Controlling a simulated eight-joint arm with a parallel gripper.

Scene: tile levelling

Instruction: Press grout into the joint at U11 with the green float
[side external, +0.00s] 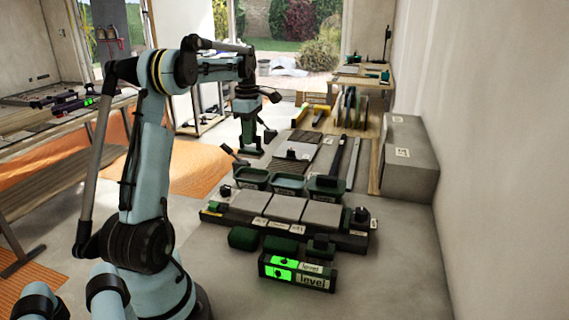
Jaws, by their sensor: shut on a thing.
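My gripper (246,104) hangs at the end of my arm above the floor, left of the grey tile area. It is shut on a dark tool with a flat, plate-like lower end (252,152). The tool looks like the float, but its green colour is hard to make out. Its lower end appears behind the left dark tray in the picture; I cannot tell whether it touches anything. Pale tiles (285,207) lie in a row on a dark, labelled base (228,222). The labels are too small to read, so I cannot pick out U11 or its joint.
Three dark labelled trays (287,184) stand behind the tiles. Dark green blocks (243,239) and a box with a lit green display marked "level" (298,272) stand in front. A grey block (408,150) lies along the right wall. Bare floor (395,270) is at front right.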

